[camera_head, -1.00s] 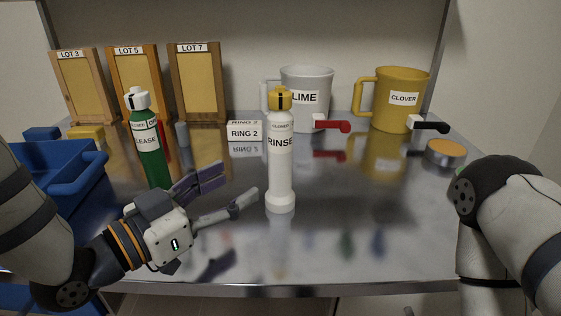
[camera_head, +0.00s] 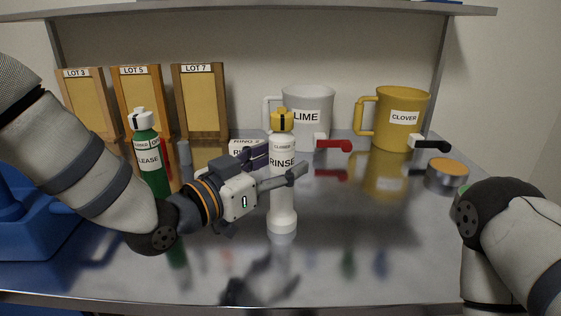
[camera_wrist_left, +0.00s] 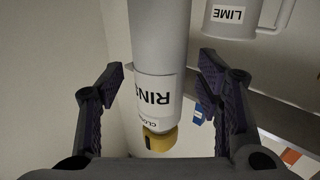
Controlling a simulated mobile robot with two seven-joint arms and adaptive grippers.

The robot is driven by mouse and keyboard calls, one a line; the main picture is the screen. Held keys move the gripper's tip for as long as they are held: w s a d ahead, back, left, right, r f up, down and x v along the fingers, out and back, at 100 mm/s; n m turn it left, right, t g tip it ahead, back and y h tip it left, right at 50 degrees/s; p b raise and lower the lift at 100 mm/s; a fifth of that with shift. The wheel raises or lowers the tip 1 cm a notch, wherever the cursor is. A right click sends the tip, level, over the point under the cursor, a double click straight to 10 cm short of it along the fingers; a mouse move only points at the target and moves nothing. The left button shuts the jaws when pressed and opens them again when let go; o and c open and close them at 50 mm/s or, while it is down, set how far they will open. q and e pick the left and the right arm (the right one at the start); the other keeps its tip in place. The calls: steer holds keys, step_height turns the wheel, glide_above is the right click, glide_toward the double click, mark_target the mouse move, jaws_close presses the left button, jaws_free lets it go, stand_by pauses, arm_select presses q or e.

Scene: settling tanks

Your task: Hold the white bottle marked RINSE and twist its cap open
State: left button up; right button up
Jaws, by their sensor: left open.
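The white RINSE bottle (camera_head: 283,190) stands upright on the shiny metal shelf in the head view. Its yellow cap (camera_head: 282,121) bears a dark mark, and a label below the cap reads CLOSED. My left gripper (camera_head: 278,164) is open at the bottle's upper body, with a finger on either side near the RINSE label. The left wrist view shows the bottle (camera_wrist_left: 158,35) upside down between the spread fingers (camera_wrist_left: 160,82), with gaps on both sides. The cap (camera_wrist_left: 160,139) shows there too. My right gripper is out of the picture; only its arm shows at right.
A green bottle (camera_head: 151,170) stands left of my gripper. Behind are a white LIME mug (camera_head: 308,133), a yellow CLOVER mug (camera_head: 402,133) and wooden LOT frames (camera_head: 200,100). A round orange-topped tin (camera_head: 447,172) is at right. The shelf's front is clear.

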arm_select(q)
steer(key=shift+w+d, duration=0.35)
jaws_close()
jaws_free()
stand_by(0.4)
